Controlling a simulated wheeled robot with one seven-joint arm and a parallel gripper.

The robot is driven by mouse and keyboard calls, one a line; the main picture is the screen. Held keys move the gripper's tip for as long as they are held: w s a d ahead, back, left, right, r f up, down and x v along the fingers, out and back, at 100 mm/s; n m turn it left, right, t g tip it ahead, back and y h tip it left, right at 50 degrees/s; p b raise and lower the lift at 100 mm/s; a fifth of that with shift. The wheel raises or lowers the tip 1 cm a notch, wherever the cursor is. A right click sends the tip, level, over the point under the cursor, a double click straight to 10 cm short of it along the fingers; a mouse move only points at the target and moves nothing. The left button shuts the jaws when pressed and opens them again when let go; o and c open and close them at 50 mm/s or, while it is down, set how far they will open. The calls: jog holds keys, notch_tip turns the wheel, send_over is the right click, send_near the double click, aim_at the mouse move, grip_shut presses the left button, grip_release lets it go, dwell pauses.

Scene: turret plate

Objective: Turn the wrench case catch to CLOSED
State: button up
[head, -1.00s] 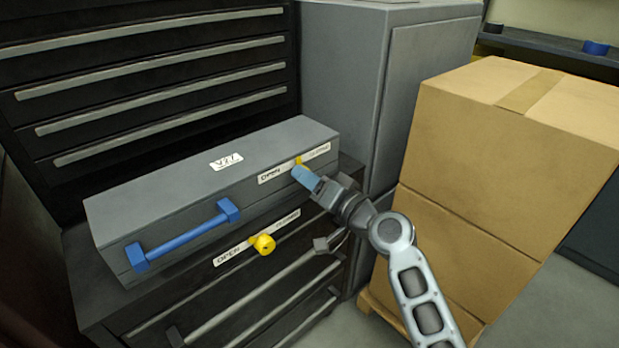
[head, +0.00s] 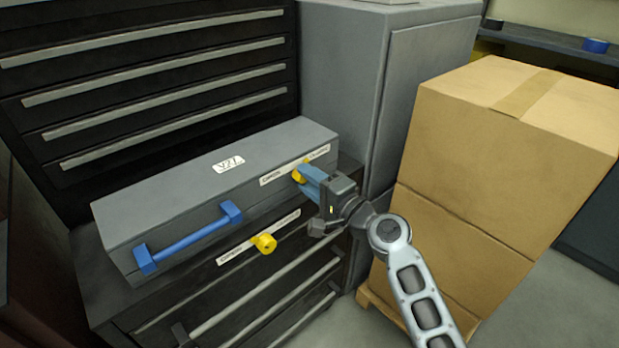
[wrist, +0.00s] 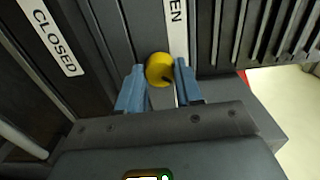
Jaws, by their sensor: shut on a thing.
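The grey wrench case (head: 190,200) lies on a dark drawer cabinet, with a blue handle (head: 190,240) on its front. A yellow catch (head: 297,177) sits at the upper right of its front, on a white label strip reading OPEN at left; the right-hand word is partly hidden and blurred. My gripper (head: 306,177) is at this catch, its blue fingers shut on it. In the wrist view the yellow knob (wrist: 160,69) is between the two fingers (wrist: 160,82), beside an OPEN label. The catch's exact angle is hard to tell.
A second yellow knob (head: 264,243) with its own label strip (head: 235,254) is lower, below my gripper. Cardboard boxes (head: 500,160) stand close right of my arm. A tall grey cabinet (head: 345,90) is behind, and a dark drawer unit (head: 150,90) is back left.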

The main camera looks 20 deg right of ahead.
dwell(0.6)
jog(key=o, duration=1)
jog(key=shift+o, duration=0.2)
jog(key=shift+s, duration=0.15)
jog(key=v, duration=0.7)
jog(key=shift+s+d+b, duration=0.15)
jog(key=shift+s+b, duration=0.1)
jog(key=shift+b, duration=0.1)
